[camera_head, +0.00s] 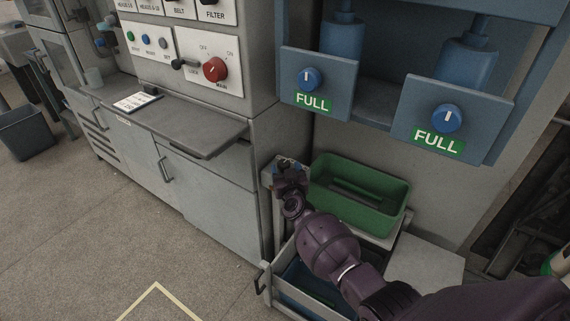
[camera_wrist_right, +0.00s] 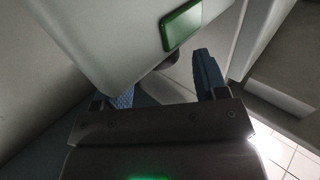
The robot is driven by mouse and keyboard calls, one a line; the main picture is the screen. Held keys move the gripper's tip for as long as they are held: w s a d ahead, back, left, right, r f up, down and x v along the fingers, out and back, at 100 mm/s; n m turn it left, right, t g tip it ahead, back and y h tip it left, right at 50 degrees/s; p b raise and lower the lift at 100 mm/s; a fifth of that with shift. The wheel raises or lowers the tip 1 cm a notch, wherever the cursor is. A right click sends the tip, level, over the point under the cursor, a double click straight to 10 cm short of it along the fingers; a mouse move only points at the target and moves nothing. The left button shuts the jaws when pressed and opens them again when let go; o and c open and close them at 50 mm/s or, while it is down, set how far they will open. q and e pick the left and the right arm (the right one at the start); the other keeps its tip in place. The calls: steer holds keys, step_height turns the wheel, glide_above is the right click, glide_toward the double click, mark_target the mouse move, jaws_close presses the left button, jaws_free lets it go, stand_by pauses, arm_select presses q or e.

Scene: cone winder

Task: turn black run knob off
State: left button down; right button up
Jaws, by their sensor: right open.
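In the head view a black knob or lever (camera_head: 179,64) sits on the white panel of the grey cabinet, left of the red MAIN knob (camera_head: 215,69). Its label is too small to read surely, so I cannot tell whether it is the run knob. My right gripper (camera_head: 289,166) is low in front of the cabinet's right side, beside the green bin and well below and right of the panel. In the right wrist view its fingers (camera_wrist_right: 163,85) are apart with nothing between them. No black knob shows there. My left gripper is not in view.
A green bin (camera_head: 357,206) sits on a cart right of my right gripper. Blue boxes with FULL labels (camera_head: 313,102) hang above it. A grey shelf (camera_head: 180,122) juts out below the panel. In the wrist view a pale rounded surface (camera_wrist_right: 110,35) with a green plate (camera_wrist_right: 182,25) is close.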

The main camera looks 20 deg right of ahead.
steer(key=s+p, duration=0.2)
steer(key=s, duration=0.5)
steer(key=shift+s+a, duration=0.25)
steer(key=shift+a, duration=0.2)
steer(key=s+a+r+n+y, duration=0.1)
steer(key=s+a+r+y, duration=0.1)
steer(key=a+r+y, duration=0.3)
steer(key=s+d+f+g+h, duration=0.1)
steer(key=s+d+f+g, duration=0.1)
steer(key=s, duration=1)
steer(key=s+d+f+n+g+h, duration=0.1)
steer(key=s+d+f, duration=0.3)
steer(key=s, duration=0.8)
steer(key=s+d+f+g, duration=0.3)
steer(key=s+d, duration=0.1)
steer(key=s, duration=0.8)
steer(key=shift+s+d+f+n+g+h, duration=0.15)
steer(key=shift+s+f+n+g+h, duration=0.15)
steer(key=shift+g+h, duration=0.1)
steer(key=shift+w, duration=0.1)
steer(key=shift+c, duration=0.4)
